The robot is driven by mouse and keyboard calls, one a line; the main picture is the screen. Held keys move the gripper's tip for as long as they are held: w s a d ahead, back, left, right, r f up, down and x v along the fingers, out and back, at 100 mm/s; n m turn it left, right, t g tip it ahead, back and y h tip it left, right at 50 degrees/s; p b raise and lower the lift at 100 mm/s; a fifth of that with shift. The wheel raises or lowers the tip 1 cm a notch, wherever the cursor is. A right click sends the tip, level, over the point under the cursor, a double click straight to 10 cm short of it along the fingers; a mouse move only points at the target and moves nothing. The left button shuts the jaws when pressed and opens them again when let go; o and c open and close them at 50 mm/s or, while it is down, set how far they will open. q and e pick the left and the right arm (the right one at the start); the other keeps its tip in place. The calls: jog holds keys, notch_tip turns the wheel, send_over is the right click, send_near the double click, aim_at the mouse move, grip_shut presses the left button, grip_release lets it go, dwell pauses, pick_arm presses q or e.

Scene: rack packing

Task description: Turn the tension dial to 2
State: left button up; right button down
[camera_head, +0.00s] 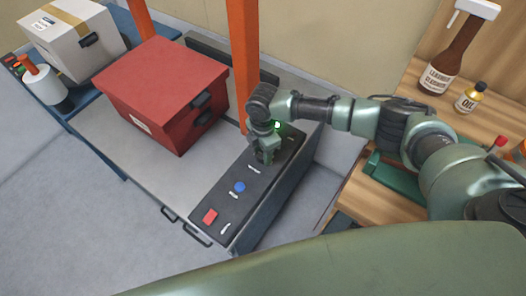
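A dark control panel (226,205) lies along the top of the strapping machine's near right edge. My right gripper (265,160) points down over the panel's upper part, near a small white label (254,169). The tension dial cannot be made out; the gripper covers that part of the panel. Whether the fingers touch or hold anything there is too small to tell. A green light (277,124) glows beside my wrist. My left gripper is not in view.
A red box (160,92) stands on the grey machine top, beside an orange upright post (243,62). A wooden table (490,115) at right holds a brown bottle (458,55) and an oil bottle (470,97).

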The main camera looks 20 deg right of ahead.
jog(key=shift+r+m+p, duration=0.15)
jog(key=shift+m+p, duration=0.65)
jog(key=shift+p, duration=0.15)
jog(key=shift+m+p, duration=1.15)
jog(key=shift+m, duration=0.05)
jog(key=m+p, duration=0.2)
jog(key=m, duration=0.1)
jog(key=shift+m+p, duration=0.7)
jog(key=shift+m, duration=0.3)
jog(key=c, duration=0.9)
grip_release()
